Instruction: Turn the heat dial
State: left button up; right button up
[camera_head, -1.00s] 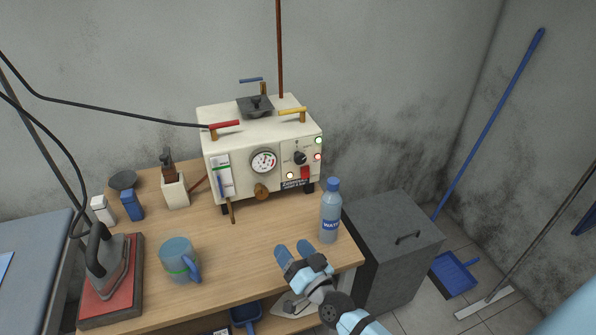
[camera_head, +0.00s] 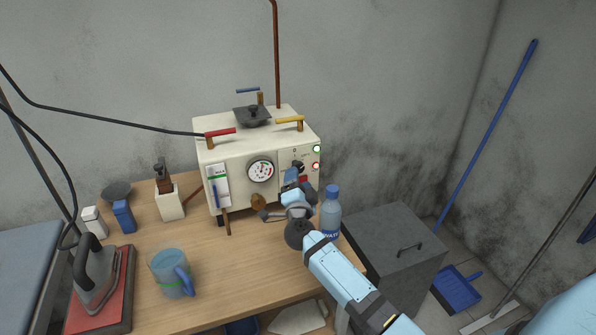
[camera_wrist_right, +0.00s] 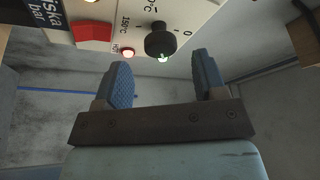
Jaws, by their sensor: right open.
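The heat dial is a small black knob on the right front of the cream boiler box (camera_head: 225,152). My left gripper is not in view.
A red switch (camera_wrist_right: 92,28) and a small red lamp (camera_wrist_right: 128,52) sit beside the dial. A water bottle (camera_head: 329,215) stands close to the right of my right arm. A pressure gauge (camera_head: 260,170) is left of the dial. A mug (camera_head: 170,272) and iron (camera_head: 97,275) stand at left.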

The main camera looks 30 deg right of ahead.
jog(key=shift+x, duration=2.2)
jog(key=shift+c, duration=0.3)
jog(key=c, duration=0.9)
